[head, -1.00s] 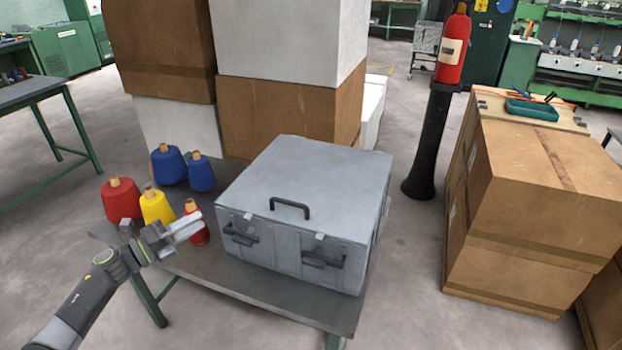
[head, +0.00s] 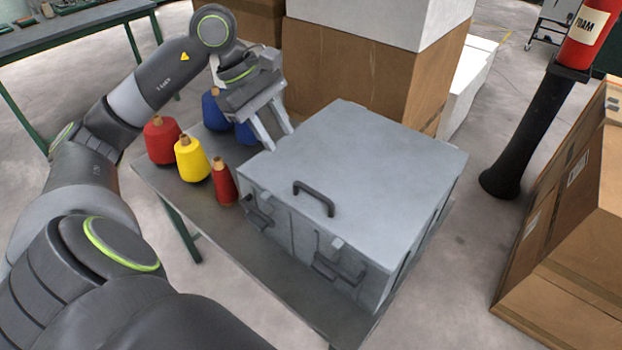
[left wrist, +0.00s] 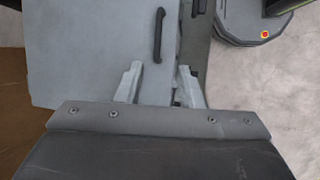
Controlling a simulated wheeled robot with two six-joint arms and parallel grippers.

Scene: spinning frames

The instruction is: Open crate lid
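The grey crate (head: 310,230) stands on the table with its lid (head: 375,160) shut. A dark handle (head: 314,197) sits on the lid near its front edge, and it also shows in the left wrist view (left wrist: 159,34). Dark latch handles (head: 338,265) are on the front face. My left gripper (head: 279,143) is above the table at the crate's left side, its fingers pointing down, apart and empty. In the left wrist view the two fingers (left wrist: 160,85) are spread, with the lid's edge between them in the picture; I cannot tell whether they touch it. My right gripper is out of view.
A red cone (head: 163,141), a yellow cone (head: 191,160) and a small red spool (head: 222,184) stand left of the crate on the table (head: 270,275). Blue cones (head: 214,110) are behind, partly hidden by the gripper. Stacked boxes (head: 365,75) stand close behind; a black post (head: 530,135) is at right.

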